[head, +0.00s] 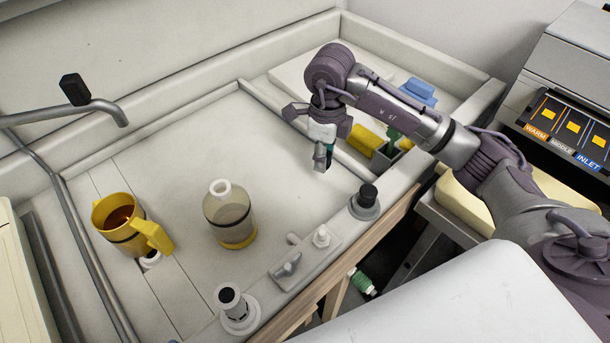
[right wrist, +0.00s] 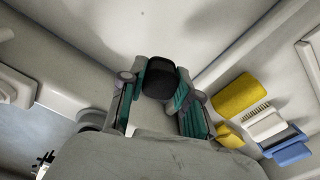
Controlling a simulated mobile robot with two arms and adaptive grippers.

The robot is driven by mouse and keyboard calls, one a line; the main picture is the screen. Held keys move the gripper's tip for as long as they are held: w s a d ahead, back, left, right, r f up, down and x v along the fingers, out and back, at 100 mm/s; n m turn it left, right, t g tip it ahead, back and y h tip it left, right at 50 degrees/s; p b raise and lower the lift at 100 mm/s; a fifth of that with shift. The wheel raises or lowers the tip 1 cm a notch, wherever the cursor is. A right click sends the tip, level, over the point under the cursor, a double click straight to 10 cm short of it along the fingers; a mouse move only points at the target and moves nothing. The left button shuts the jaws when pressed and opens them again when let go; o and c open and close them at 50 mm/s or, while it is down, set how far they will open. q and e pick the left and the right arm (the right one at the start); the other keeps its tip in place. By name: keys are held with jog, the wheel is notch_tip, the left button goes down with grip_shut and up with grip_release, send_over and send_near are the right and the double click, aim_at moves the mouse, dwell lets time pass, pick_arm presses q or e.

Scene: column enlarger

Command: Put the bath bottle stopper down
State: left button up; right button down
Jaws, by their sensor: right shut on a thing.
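My right gripper (head: 323,160) is over the sink basin, pointing down. In the right wrist view its teal-lined fingers (right wrist: 158,95) are shut on a dark, rounded block, the bath bottle stopper (right wrist: 159,79). In the head view I cannot make the stopper out clearly at the fingertips. A translucent bottle (head: 229,212) with a yellow base and an open white neck stands upright in the basin, left of the gripper and apart from it. My left gripper is not in view.
A yellow jug (head: 126,222) with brown liquid stands at the left. A black-knobbed fitting (head: 366,198), a white-collared fitting (head: 235,305) and a small valve plate (head: 300,257) line the front rim. Yellow and blue items (head: 361,141) lie beyond the divider. The basin floor between bottle and gripper is clear.

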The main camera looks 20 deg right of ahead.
notch_tip(320, 180, down, 4)
jog(key=shift+d+f, duration=0.1)
jog(key=shift+f, duration=0.15)
notch_tip(320, 180, down, 4)
jog(key=shift+r+p, duration=0.25)
jog(key=shift+p, duration=0.25)
jog(key=shift+f, duration=0.1)
jog(key=c, duration=0.8)
grip_release()
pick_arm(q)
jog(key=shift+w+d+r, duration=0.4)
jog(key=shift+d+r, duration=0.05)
